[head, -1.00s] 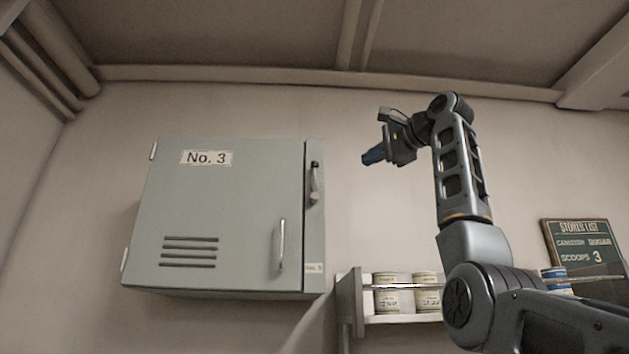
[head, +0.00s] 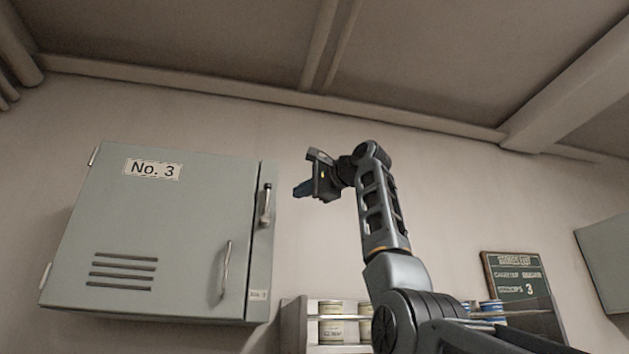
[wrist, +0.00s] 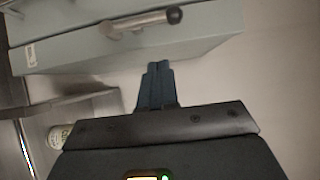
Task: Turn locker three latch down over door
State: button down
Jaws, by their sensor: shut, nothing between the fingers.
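Locker three (head: 150,230) is a grey-green wall locker marked No. 3, with its door shut. Its latch (head: 266,204) is a small metal lever with a dark knob, on the strip right of the door. In the head view the latch stands upright, knob end up, beside the door rather than across it. In the wrist view the latch (wrist: 140,24) shows near the top with its dark end to the right. My gripper (head: 297,190) is shut and empty, right of the latch and apart from it. Its blue fingers (wrist: 157,82) point toward the locker in the wrist view.
A metal door handle (head: 224,270) stands out from the locker door. Below right is a shelf with tins (head: 331,322) behind a rail. A stores list board (head: 515,275) hangs further right, and another cabinet (head: 606,260) is at the right edge. The wall above is bare.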

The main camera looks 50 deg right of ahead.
aim_at(266, 204)
jog(key=shift+w+a+p, duration=0.2)
jog(key=shift+w+a, duration=0.25)
jog(key=shift+w, duration=0.45)
jog(key=shift+w+a+p, duration=0.2)
jog(key=shift+w+a, duration=0.25)
jog(key=shift+w, duration=0.4)
jog(key=shift+w+a+p, duration=0.2)
jog(key=shift+w+a, duration=0.25)
jog(key=shift+w, duration=0.45)
jog(key=shift+a+r, duration=0.1)
jog(key=shift+w+a+n, duration=0.1)
jog(key=shift+n, duration=0.2)
